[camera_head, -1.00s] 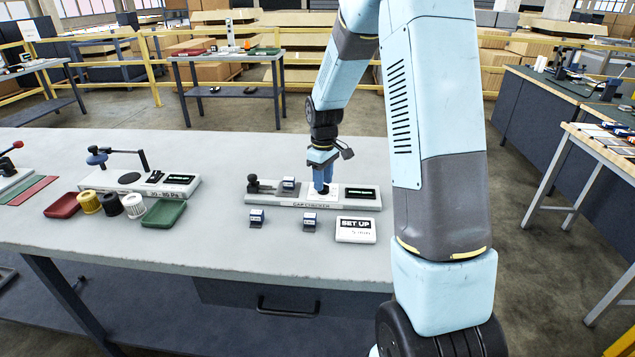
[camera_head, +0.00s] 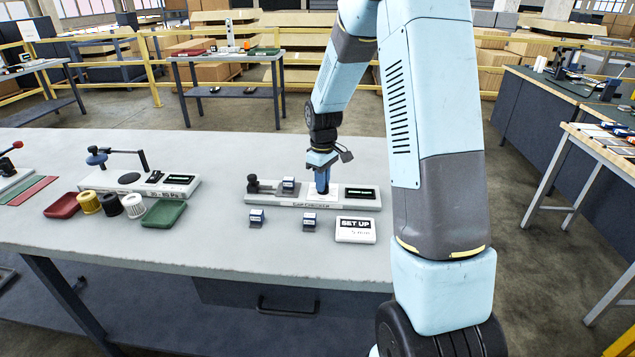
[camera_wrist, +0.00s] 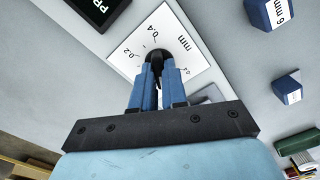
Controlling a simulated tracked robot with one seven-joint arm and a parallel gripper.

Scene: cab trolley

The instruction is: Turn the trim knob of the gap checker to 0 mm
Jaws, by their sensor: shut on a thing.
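The gap checker (camera_head: 257,200) is a long pale base on the bench. It has a dark clamp at its left end, a blue-grey block on it and a dark display (camera_head: 360,193) at its right. My gripper (camera_head: 322,190) points down at the white dial plate and is shut on the dark trim knob. In the wrist view my gripper (camera_wrist: 157,75) has both blue fingers on the black trim knob (camera_wrist: 155,56). The dial plate (camera_wrist: 185,42) shows "mm", "0.2" and "0.4" marks. The fingers hide part of the dial, and I cannot read the knob's pointer.
Two small gauge blocks (camera_head: 257,218) (camera_head: 309,221) stand in front of the checker. A "SET UP 5 mm" card (camera_head: 356,230) lies at front right. Another device (camera_head: 140,185), spools (camera_head: 110,204) and red and green trays (camera_head: 163,213) are to the left.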

